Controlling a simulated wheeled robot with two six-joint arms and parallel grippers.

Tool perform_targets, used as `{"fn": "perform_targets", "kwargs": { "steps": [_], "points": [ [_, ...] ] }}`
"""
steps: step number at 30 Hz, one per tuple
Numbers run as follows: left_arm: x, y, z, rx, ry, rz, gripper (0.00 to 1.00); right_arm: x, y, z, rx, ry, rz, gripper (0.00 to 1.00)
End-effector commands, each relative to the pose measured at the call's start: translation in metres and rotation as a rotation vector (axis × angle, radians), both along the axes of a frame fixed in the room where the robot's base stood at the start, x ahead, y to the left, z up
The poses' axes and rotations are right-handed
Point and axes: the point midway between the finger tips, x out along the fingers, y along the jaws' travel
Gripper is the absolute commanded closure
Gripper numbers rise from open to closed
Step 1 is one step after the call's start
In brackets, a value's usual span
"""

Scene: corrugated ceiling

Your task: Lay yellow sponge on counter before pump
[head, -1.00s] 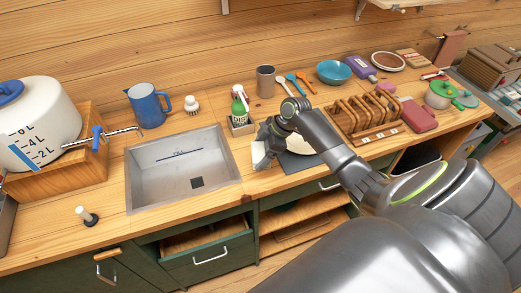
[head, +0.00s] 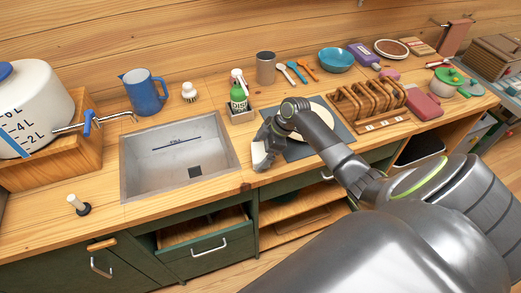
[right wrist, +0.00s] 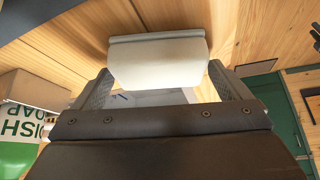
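My right gripper (head: 264,146) is over the counter at the sink's right edge. In the right wrist view its fingers (right wrist: 158,76) close on the two sides of a pale block with a grey layer (right wrist: 158,62). The block looks off-white here, and I see no other sponge. In the head view the block (head: 261,158) shows below the fingers; I cannot tell if it touches the counter (head: 225,196). The green soap bottle (head: 238,98) with a white pump top stands upright in a small caddy behind the gripper. My left gripper is out of view.
The sink (head: 150,182) lies left of the gripper. A plate on a dark mat (head: 348,134) and a wooden rack (head: 372,103) are to the right. A short pale knob with a black base (head: 79,205) stands left of the sink.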

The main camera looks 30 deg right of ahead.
Motion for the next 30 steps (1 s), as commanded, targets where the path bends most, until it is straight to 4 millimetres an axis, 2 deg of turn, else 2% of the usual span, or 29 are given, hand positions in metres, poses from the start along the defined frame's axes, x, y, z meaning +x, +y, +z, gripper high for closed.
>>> {"fn": "perform_targets", "kwargs": {
  "steps": [11,14,30],
  "points": [
    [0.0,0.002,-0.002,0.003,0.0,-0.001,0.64,-0.002,-0.005,0.006,-0.003,-0.002,-0.001,0.0],
    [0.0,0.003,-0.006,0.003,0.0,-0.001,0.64,-0.005,-0.012,0.019,-0.005,-0.004,0.0,0.0],
    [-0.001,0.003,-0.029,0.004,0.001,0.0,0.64,-0.031,-0.059,0.113,-0.005,-0.001,0.0,0.0]
  ]
}}
